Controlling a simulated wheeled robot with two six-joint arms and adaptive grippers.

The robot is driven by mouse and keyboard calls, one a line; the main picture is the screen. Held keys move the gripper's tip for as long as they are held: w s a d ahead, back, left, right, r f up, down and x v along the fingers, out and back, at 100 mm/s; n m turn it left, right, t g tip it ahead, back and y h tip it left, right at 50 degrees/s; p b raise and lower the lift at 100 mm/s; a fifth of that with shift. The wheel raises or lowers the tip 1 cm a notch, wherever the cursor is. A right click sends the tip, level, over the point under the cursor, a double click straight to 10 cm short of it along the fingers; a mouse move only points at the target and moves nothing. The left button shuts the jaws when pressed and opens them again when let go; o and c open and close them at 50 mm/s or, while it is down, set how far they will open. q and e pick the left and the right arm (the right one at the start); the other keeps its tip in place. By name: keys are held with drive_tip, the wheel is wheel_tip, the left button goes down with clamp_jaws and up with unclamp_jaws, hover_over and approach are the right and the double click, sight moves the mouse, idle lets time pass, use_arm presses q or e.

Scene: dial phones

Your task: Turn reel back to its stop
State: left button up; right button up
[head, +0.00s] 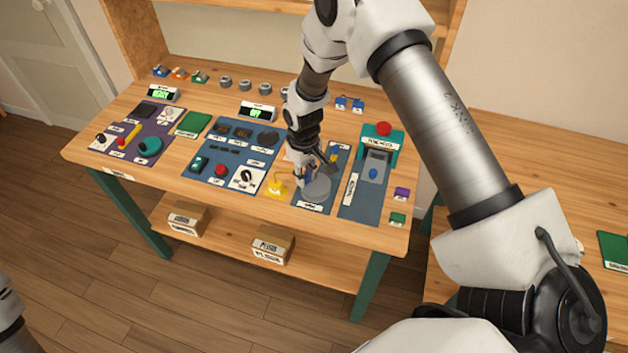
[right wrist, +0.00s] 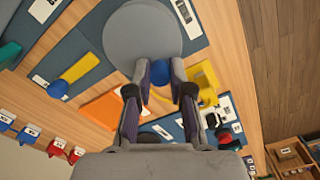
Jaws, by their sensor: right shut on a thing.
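The reel (head: 317,189) is a round grey disc on a blue panel near the front edge of the bench. In the right wrist view the grey disc (right wrist: 143,35) fills the top middle. My right gripper (head: 303,176) is at the disc's left rim, coming down from above. In the right wrist view its two fingers (right wrist: 160,76) are closed around a small blue knob (right wrist: 160,71) at the disc's edge. The fingers hide part of the knob. Any stop mark on the reel cannot be made out. My left gripper is out of view.
A yellow block (head: 277,186) stands just left of the reel. A teal device with a red knob (head: 383,128) stands to the right. Panels with switches and dials (head: 235,155) cover the bench further left. Boxes (head: 273,243) sit on the lower shelf.

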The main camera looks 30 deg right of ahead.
sight(313, 192)
drive_tip(key=shift+s+a+p, duration=0.3)
drive_tip(key=shift+s+p, duration=0.35)
drive_tip(key=shift+s, duration=0.3)
drive_tip(key=shift+s+d+r+p, duration=0.1)
drive_tip(key=shift+s+d+p, duration=0.05)
drive_tip(key=shift+s+p, duration=0.3)
drive_tip(key=shift+s+d+p, duration=0.15)
drive_tip(key=shift+s+p, duration=0.05)
drive_tip(key=shift+s, duration=0.3)
drive_tip(key=o, duration=0.6)
drive_tip(key=shift+w+d, duration=0.1)
wheel_tip(313, 192, up, 8)
drive_tip(key=p, duration=0.6)
